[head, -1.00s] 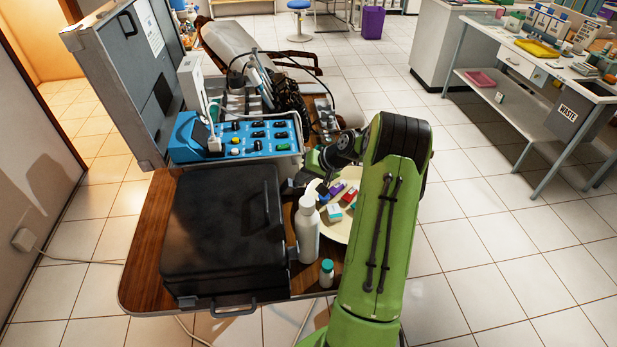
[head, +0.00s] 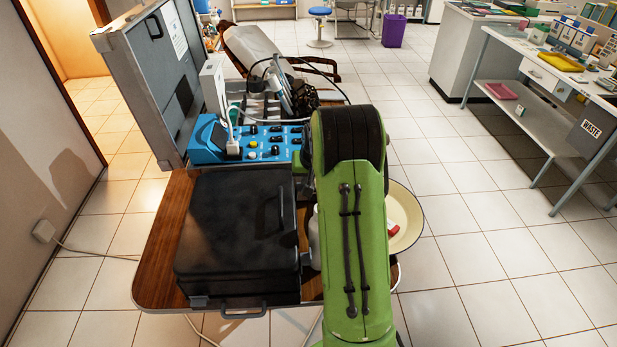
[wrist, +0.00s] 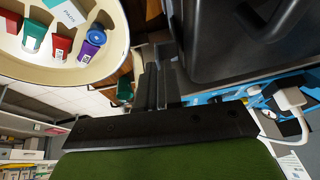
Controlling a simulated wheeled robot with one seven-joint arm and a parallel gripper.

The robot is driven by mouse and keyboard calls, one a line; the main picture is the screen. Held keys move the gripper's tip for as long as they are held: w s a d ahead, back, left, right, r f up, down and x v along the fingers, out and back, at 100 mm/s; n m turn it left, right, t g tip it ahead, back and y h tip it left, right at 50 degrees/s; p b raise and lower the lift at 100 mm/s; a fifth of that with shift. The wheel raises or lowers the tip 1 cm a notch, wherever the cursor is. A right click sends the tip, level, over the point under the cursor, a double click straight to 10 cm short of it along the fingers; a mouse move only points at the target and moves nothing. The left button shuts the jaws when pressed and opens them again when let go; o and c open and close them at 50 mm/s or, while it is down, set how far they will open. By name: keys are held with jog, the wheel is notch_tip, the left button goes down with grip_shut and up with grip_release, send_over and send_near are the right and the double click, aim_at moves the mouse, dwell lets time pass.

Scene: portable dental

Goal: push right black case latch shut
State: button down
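The black case (head: 235,230) lies closed on the wooden table, with a handle (head: 243,312) on its front. A small silvery latch (head: 200,301) shows at the front left. The right latch cannot be made out in either view. In the wrist view the case's dark side (wrist: 225,45) fills the upper right. My gripper (wrist: 158,75) shows there with its dark fingers close together and nothing seen between them. It is beside the case, and I cannot tell whether it touches. In the head view my green arm hides the gripper.
A white bottle (head: 314,240) is mostly hidden behind my arm. A blue control unit (head: 262,146) stands behind the case.

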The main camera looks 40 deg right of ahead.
jog(key=c, duration=1.3)
grip_release()
jog(key=shift+r, duration=0.1)
jog(key=p+v, duration=0.3)
jog(key=v, duration=1.2)
jog(key=shift+s+r, duration=0.2)
jog(key=shift+a, duration=0.1)
